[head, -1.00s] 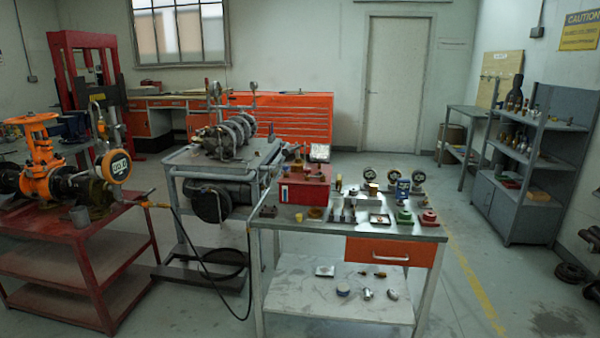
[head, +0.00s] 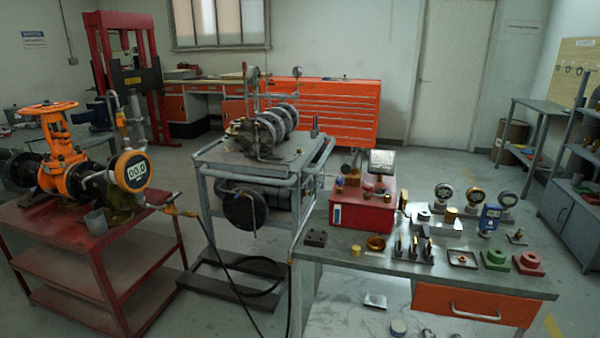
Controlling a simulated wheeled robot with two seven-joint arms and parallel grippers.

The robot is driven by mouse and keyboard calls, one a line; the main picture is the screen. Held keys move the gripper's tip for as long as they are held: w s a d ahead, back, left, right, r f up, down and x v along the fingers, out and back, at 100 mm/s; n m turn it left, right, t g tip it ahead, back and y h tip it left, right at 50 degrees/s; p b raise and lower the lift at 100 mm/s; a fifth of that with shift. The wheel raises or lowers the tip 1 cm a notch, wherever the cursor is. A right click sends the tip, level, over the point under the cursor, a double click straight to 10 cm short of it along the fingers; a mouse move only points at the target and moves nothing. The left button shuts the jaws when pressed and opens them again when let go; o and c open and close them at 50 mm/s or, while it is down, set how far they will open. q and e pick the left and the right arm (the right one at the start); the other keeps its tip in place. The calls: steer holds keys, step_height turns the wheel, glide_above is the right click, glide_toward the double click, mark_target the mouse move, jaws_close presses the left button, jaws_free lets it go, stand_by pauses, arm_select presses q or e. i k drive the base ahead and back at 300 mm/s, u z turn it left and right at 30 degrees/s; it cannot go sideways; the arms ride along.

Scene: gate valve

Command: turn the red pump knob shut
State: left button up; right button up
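A red box-shaped unit (head: 350,214), which looks like the pump, stands at the back left of the grey bench. It has a pale label on its front left and small fittings on top. A light square panel (head: 382,160) stands above it. A small dark blue, knob-like piece (head: 339,183) sits at its top left. I cannot make out which fitting is the knob, or how far it is turned. Neither of my grippers is in view, and nothing of mine touches the unit.
Gauges (head: 443,194) and small parts crowd the grey bench (head: 335,262). A red table (head: 85,232) at the left carries an orange valve (head: 62,165) with a round display (head: 132,171). A grey cart (head: 215,170) stands between. A black hose (head: 235,280) hangs near the floor.

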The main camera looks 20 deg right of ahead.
mark_target(368, 186)
steer(key=z, duration=0.2)
steer(key=i, duration=1.25)
steer(key=z, duration=0.7)
